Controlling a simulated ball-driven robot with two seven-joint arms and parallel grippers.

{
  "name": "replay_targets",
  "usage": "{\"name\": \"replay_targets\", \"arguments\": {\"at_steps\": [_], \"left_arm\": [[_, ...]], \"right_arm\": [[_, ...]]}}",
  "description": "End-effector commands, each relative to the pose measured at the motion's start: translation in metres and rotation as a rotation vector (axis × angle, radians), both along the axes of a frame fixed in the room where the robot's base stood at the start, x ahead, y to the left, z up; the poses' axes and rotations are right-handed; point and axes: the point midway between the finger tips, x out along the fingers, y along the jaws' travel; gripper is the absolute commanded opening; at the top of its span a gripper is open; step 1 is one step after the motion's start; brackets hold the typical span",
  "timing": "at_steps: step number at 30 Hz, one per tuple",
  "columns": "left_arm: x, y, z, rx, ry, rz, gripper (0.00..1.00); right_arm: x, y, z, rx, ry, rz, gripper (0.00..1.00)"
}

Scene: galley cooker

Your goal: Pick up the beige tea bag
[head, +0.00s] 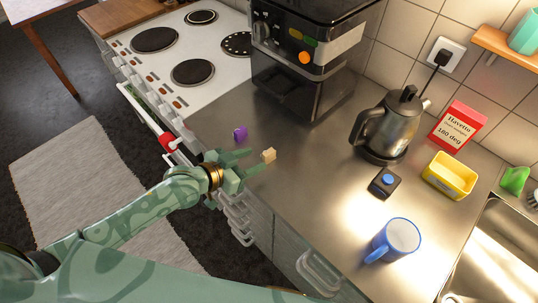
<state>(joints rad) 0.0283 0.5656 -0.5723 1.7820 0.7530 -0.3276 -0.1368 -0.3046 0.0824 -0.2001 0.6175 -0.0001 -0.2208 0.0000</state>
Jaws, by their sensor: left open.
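A small beige tea bag (269,155) lies on the steel counter, near its front edge. My left gripper (258,160) reaches in from the left, low over the counter edge. Its green fingers are spread, and the tips are close to the tea bag. I cannot tell whether a finger touches it. My right gripper is not in view.
A small purple object (240,133) lies just beyond the left gripper. A black coffee machine (300,85), a kettle (383,125), a yellow tub (450,178), a small black item with a blue button (385,183) and a blue mug (397,238) stand on the counter. The counter's middle is clear.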

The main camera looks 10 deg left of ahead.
Motion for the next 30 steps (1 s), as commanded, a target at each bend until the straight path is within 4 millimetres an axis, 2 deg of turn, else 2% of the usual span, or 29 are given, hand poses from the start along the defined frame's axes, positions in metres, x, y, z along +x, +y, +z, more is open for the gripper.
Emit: {"name": "replay_targets", "arguments": {"at_steps": [3,11,18,27,28,30], "left_arm": [[0.019,-0.015,-0.012,-0.001,0.001,0.001,0.45],[0.037,-0.028,-0.019,0.0,0.0,0.001,0.45],[0.066,-0.048,-0.034,0.0,0.001,0.0,0.45],[0.071,-0.052,-0.035,0.002,0.001,0.0,0.45],[0.071,-0.052,-0.035,0.002,0.001,0.0,0.4],[0.071,-0.052,-0.035,0.002,0.001,0.001,0.2]], "right_arm": [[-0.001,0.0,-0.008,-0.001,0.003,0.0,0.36],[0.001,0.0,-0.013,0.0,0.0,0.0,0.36],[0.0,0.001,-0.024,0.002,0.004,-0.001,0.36],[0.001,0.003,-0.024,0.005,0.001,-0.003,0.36],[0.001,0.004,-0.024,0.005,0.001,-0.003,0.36],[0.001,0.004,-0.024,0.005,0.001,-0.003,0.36]]}}
